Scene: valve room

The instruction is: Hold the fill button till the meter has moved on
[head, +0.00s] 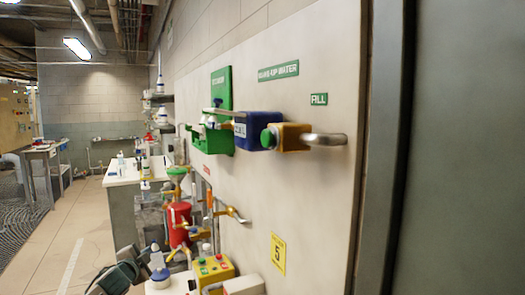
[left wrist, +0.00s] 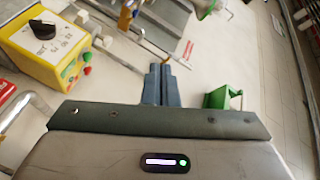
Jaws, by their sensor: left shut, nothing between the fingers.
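The green fill button (head: 268,138) sticks out from an orange-yellow box (head: 292,136) on the pale wall panel, under a green FILL sign (head: 319,99). A blue box (head: 258,129), which looks like the meter, is beside it with a small display or label; its reading is too small to make out. My left gripper (head: 118,276) is low at the left of the head view, well below and apart from the button. In the left wrist view its fingers (left wrist: 159,84) are shut together and empty. My right gripper is not in view.
A green holder (head: 212,140) sits left of the blue box. A metal handle (head: 325,139) juts out at its right. Below are a red cylinder (head: 179,222), pipes and a yellow control box (head: 214,268), which also shows in the left wrist view (left wrist: 45,42). The floor at left is open.

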